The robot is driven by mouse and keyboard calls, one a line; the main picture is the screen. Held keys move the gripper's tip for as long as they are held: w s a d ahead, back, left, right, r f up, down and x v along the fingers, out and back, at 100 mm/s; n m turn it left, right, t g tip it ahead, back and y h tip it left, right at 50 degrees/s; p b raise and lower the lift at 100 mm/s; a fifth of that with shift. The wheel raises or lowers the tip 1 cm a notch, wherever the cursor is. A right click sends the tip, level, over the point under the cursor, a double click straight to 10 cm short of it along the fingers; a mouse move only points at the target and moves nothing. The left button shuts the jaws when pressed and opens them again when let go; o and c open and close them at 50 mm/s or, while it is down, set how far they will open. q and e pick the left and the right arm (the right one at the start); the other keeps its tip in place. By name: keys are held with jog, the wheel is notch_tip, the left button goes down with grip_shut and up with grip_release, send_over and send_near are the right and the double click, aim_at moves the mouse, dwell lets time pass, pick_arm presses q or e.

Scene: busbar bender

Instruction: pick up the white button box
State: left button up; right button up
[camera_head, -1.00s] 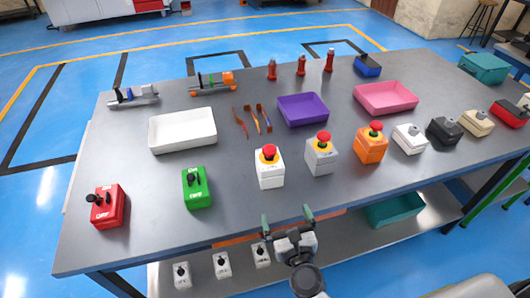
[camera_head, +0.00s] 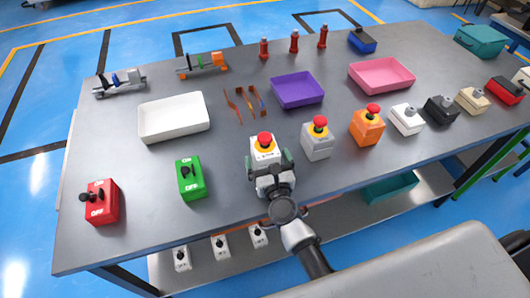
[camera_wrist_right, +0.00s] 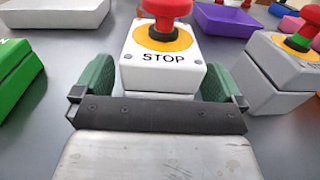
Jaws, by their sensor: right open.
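The white button box (camera_head: 264,150) stands upright on the grey table, with a red mushroom button on a yellow ring on top. In the right wrist view the white button box (camera_wrist_right: 160,66) fills the middle and reads STOP. My right gripper (camera_head: 269,162) is at its near side, fingers open. In the wrist view the green fingers of my right gripper (camera_wrist_right: 160,80) stand to the left and right of the box, with small gaps showing. The lower front of the box is hidden behind the gripper body. My left gripper is not in view.
A grey button box (camera_head: 317,145) stands close on the right, then an orange one (camera_head: 367,130). A green switch box (camera_head: 191,180) is to the left. A white tray (camera_head: 174,133) and a purple tray (camera_head: 297,104) lie behind.

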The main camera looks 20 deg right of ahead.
aim_at(266, 138)
jog(key=shift+w, duration=1.25)
jog(key=shift+s, duration=0.1)
jog(key=c, duration=1.1)
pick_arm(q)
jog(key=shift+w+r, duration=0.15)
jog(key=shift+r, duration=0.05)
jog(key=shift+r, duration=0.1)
pick_arm(e)
jog(key=shift+r, duration=0.1)
notch_tip(266, 138, up, 10)
jog(key=p, duration=0.9)
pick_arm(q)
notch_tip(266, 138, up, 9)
pick_arm(e)
jog(key=shift+d, duration=0.1)
